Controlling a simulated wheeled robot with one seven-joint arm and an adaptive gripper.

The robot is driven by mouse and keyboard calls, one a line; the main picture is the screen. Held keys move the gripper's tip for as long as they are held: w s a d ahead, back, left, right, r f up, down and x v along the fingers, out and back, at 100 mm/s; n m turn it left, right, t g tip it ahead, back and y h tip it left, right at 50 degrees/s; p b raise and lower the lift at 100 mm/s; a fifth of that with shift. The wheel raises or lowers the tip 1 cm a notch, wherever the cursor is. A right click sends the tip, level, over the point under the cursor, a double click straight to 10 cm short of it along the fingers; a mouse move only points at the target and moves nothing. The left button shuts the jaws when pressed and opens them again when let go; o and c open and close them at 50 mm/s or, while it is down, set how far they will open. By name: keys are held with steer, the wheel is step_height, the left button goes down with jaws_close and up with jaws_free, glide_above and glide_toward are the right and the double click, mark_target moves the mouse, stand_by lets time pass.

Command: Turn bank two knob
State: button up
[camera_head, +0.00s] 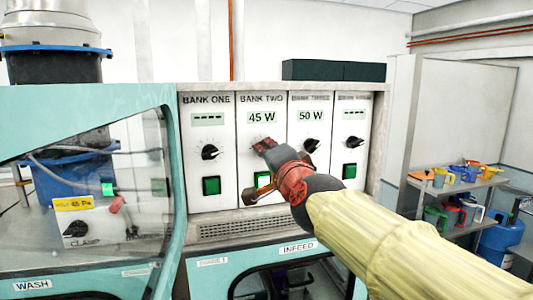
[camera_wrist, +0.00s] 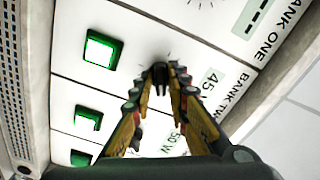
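The bank two panel (camera_head: 246,173) has a display (camera_head: 262,118) that reads 45 W and a green button below. My gripper (camera_head: 266,147) is in front of this panel at knob height and covers the bank two knob in the head view. In the wrist view, my gripper (camera_wrist: 164,74) has its fingers drawn close together around the dark bank two knob, which is mostly hidden between the tips. The 45 W display (camera_wrist: 211,78) shows beside the right finger.
The bank one knob (camera_head: 209,152) stands to the left and the bank three knob (camera_head: 311,145) close to the right, under a 50 W display. The bank four knob (camera_head: 352,143) is farther right. A clear hood (camera_head: 110,180) stands left; a shelf (camera_head: 455,188) with jugs stands right.

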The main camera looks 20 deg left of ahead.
steer(key=shift+o, duration=1.3)
steer(key=shift+s, duration=0.15)
steer(key=v, duration=1.1)
steer(key=shift+s+d, duration=0.2)
steer(key=shift+s, duration=0.15)
